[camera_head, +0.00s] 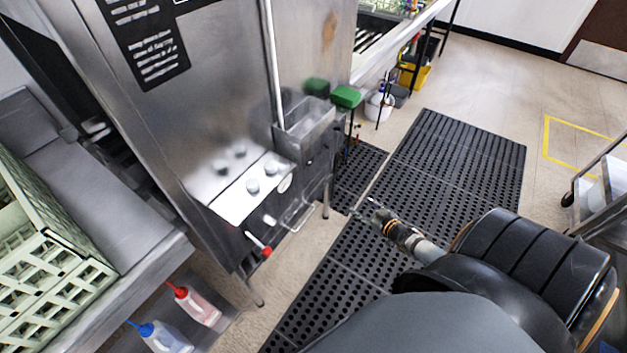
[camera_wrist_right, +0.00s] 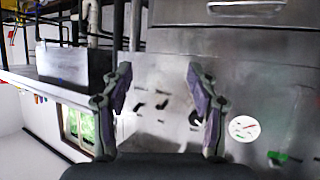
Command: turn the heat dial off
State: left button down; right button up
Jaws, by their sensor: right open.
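I cannot read which is the heat dial. My right gripper (camera_head: 372,206) is open and empty, to the right of the panel and apart from it, above the floor mat. In the right wrist view the open fingers (camera_wrist_right: 158,80) frame the steel panel (camera_wrist_right: 165,125), where dark blurred shapes show between them. My left gripper is not in view.
A round gauge (camera_head: 285,183) sits beside the knobs; it also shows in the right wrist view (camera_wrist_right: 244,128). A red-tipped lever (camera_head: 265,250) sticks out below the panel. Bottles (camera_head: 197,305) stand at lower left, under a counter with green racks (camera_head: 45,262). Black mats (camera_head: 450,150) cover clear floor.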

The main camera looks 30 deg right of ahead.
jog(key=w+a+r+n+t+y+b, duration=0.1)
jog(key=w+a+r+t+y+b, duration=0.15)
jog(key=w+r, duration=0.2)
jog(key=n+t+y+b, duration=0.2)
jog(key=y, duration=0.2)
send_near(311, 162)
jog(key=shift+h, duration=0.25)
jog(key=b+x, duration=0.1)
jog(key=x, duration=0.1)
jog(key=b+x, duration=0.1)
jog(key=x, duration=0.1)
jog(key=b+x, duration=0.1)
jog(key=x, duration=0.2)
jog(key=shift+a+r, duration=0.25)
jog(key=shift+r, duration=0.05)
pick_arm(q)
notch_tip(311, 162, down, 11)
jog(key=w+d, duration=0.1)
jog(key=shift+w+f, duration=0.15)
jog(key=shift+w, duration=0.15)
pick_arm(e)
jog(key=shift+w+a, duration=0.2)
jog(key=shift+w, duration=0.35)
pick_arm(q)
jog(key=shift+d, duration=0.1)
pick_arm(e)
jog(key=shift+c, duration=0.5)
